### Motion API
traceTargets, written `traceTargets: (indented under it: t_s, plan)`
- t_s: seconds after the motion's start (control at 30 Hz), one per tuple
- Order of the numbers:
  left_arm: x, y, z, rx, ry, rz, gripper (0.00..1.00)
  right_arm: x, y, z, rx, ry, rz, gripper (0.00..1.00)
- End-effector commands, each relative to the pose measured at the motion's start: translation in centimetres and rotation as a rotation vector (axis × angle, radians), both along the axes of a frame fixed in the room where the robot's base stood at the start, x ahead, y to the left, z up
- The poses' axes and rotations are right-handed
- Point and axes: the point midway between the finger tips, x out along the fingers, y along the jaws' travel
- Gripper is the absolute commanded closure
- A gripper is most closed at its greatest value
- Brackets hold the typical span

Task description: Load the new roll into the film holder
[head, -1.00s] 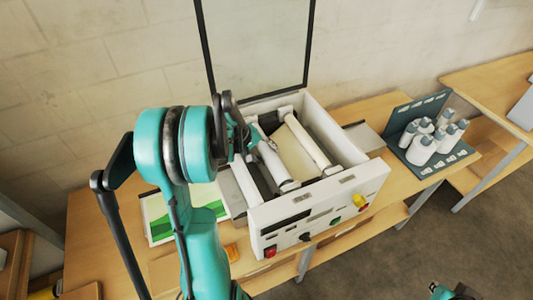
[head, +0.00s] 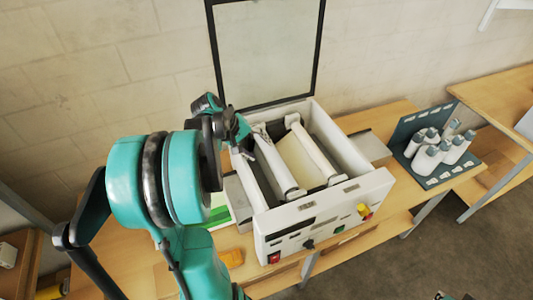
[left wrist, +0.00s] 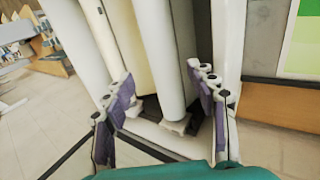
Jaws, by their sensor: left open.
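The laminator (head: 325,212) is a white open-topped box with its framed clear lid raised. Two pale rolls lie across its inside: a left roll (head: 280,168) and a right roll (head: 312,150), with a cream sheet (head: 296,160) between them. My left gripper (head: 259,130) is over the far part of the left roll, hiding some of it. In the left wrist view, its purple-padded fingers (left wrist: 160,78) are open, one on each side of a white roll (left wrist: 158,45); contact is not clear. Only a sliver of my right arm's end (head: 455,296) shows at the bottom edge.
A dark rack (head: 408,135) holds several white cylinders with grey tops (head: 430,150) at the right of the table. A green-and-white sheet (head: 221,215) and an orange item (head: 231,258) lie left of the laminator. The raised lid (head: 268,50) stands behind the rolls.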

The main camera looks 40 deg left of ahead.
Motion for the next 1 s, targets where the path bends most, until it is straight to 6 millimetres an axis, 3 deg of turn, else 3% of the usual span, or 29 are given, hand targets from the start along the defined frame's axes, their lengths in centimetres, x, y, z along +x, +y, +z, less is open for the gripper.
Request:
traceTargets:
  t_s: [0.17,0.27,0.37,0.47,0.6,0.7,0.83,1.0]
  plan:
    - [-0.9,0.3,1.6,0.003,0.000,-0.002,0.43,0.0,0.0,0.2,0.000,0.000,0.000,1.00]
    - [-0.8,-1.5,2.1,0.033,0.004,-0.038,0.43,0.0,0.0,0.2,0.000,0.000,0.000,1.00]
    - [-0.9,-5.6,2.8,0.117,0.009,-0.124,0.43,0.0,0.0,0.2,0.000,0.000,0.000,1.00]
    - [-1.7,-11.3,3.4,0.247,0.004,-0.259,0.43,0.0,0.0,0.2,0.000,0.000,0.000,1.00]
    - [-4.2,-18.2,3.7,0.456,-0.040,-0.469,0.43,0.0,0.0,0.2,0.000,0.000,0.000,1.00]
    - [-6.2,-21.9,3.5,0.592,-0.092,-0.608,0.43,0.0,0.0,0.2,0.000,0.000,0.000,1.00]
    - [-8.2,-24.9,3.0,0.726,-0.162,-0.748,0.43,0.0,0.0,0.2,0.000,0.000,0.000,1.00]
    - [-9.4,-26.5,2.6,0.815,-0.218,-0.837,0.43,0.0,0.0,0.2,0.000,0.000,0.000,1.00]
